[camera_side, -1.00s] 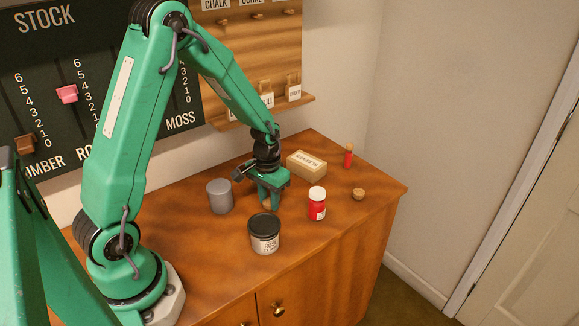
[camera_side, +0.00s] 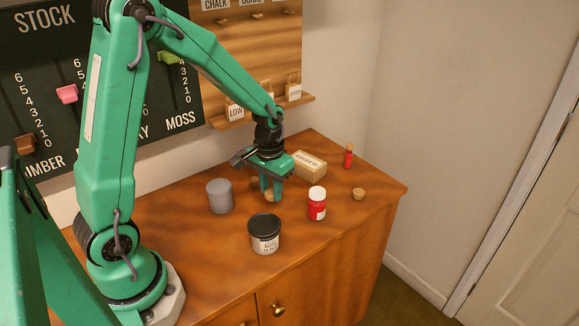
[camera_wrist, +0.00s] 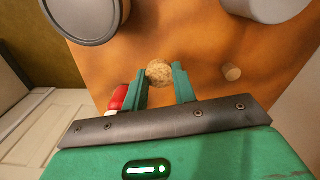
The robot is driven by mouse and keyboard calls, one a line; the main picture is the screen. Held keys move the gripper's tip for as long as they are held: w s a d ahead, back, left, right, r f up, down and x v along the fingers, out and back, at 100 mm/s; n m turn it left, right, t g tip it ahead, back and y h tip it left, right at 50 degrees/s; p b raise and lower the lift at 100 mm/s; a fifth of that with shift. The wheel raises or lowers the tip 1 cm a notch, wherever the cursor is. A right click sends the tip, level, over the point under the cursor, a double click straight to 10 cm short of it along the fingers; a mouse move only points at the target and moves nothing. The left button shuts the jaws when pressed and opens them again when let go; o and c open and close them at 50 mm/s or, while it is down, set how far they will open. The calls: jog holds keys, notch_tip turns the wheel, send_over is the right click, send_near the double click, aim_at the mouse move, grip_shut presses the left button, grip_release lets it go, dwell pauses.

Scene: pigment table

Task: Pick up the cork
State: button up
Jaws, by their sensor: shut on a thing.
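My gripper (camera_side: 272,187) is shut on a tan, speckled cork (camera_side: 270,196) and points down over the middle of the table. In the wrist view the held cork (camera_wrist: 159,71) shows as a round end between the two green fingers (camera_wrist: 161,82). The cork seems slightly above the wood, though the gap is hard to judge. A smaller brown cork (camera_side: 255,183) stands just behind my fingers, and it shows in the wrist view at the right (camera_wrist: 232,72). Another cork (camera_side: 358,194) stands apart near the table's right edge.
A grey cylinder (camera_side: 220,197) stands left of my gripper. A dark-lidded jar (camera_side: 265,238) is in front, and a red jar (camera_side: 317,208) with a white lid is to the right. Behind are a labelled wooden block (camera_side: 309,166) and a red vial (camera_side: 348,158).

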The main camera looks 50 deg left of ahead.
jog(key=s+d+r, duration=0.2)
jog(key=d+r, duration=0.3)
jog(key=d, duration=0.3)
jog(key=shift+s+d+r, duration=0.15)
jog(key=shift+s+d, duration=0.05)
jog(key=shift+s, duration=0.2)
jog(key=shift+w, duration=0.15)
jog(key=w+a+r, duration=0.2)
jog(key=w+a, duration=0.1)
jog(key=w, duration=0.6)
jog(key=w+a+r, duration=0.2)
jog(key=w+a, duration=0.1)
jog(key=w, duration=0.6)
jog(key=shift+r, duration=0.4)
send_over(307, 160)
notch_tip(307, 160, down, 7)
jog(key=shift+a, duration=0.1)
jog(key=shift+f, duration=2)
jog(key=shift+f, duration=0.1)
